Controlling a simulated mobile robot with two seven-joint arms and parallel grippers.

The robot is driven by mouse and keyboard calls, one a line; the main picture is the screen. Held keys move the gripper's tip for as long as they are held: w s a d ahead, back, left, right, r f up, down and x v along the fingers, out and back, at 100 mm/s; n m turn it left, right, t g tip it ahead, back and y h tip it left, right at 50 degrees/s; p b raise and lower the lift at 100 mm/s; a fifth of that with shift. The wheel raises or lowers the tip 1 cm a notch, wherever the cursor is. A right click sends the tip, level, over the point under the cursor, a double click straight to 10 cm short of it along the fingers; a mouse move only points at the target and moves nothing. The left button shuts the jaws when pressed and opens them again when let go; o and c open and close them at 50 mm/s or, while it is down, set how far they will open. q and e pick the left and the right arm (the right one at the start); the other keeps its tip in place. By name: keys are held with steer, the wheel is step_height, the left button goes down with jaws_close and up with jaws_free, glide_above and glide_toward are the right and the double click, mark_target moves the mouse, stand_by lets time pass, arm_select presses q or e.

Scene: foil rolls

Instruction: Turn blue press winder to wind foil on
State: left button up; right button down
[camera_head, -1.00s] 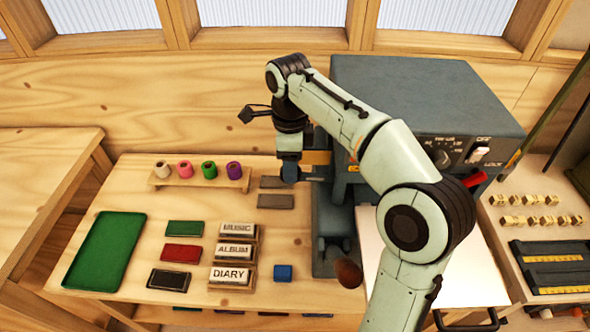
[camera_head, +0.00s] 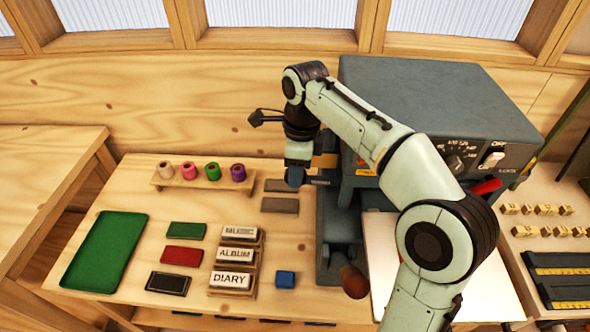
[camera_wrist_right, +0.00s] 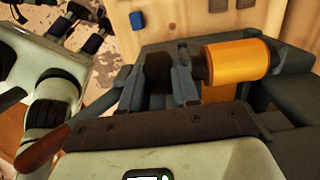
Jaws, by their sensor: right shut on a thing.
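The blue-grey press (camera_head: 430,88) stands at the right of the table, with a gold foil roll (camera_head: 326,161) on its left side. In the right wrist view the gold foil roll (camera_wrist_right: 238,70) lies sideways, with a dark winder knob (camera_wrist_right: 158,70) to its left in line with it. My right gripper (camera_head: 297,180) is at the press's left side. In the wrist view my right gripper (camera_wrist_right: 168,88) is shut on the winder knob, a finger on each side. Pale parts of mine show at that view's left edge; my left gripper cannot be made out clearly.
A brown-handled lever (camera_head: 353,281) sticks out at the press's front. Small coloured rolls stand on a wooden rack (camera_head: 202,179). A green tray (camera_head: 104,250), coloured pads, a blue block (camera_head: 285,279) and word stamps (camera_head: 232,282) lie left of the press.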

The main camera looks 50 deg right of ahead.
steer(key=shift+s+d+f+t+y+b, duration=0.25)
steer(key=shift+t+y+b, duration=0.2)
steer(key=shift+t+y, duration=0.3)
arm_select(q)
steer(key=shift+s+f, duration=0.35)
steer(key=shift+f, duration=0.2)
steer(key=shift+s+f, duration=0.3)
steer(key=shift+f, duration=0.2)
arm_select(e)
steer(key=shift+r+t+y, duration=0.1)
steer(key=shift+t+y, duration=0.25)
steer(key=shift+t, duration=0.2)
steer(key=c, duration=0.9)
jaws_free()
step_height(320, 180, up, 10)
steer(key=p, duration=0.3)
steer(key=shift+w+f, duration=0.1)
steer(key=shift+f, duration=0.1)
arm_select(q)
steer(key=w+r+p, duration=0.3)
steer(key=w+r, duration=0.4)
steer(key=r, duration=0.1)
steer(key=shift+w+r+t, duration=0.25)
steer(key=shift+r+t, duration=0.15)
arm_select(e)
steer(key=shift+r, duration=5.2)
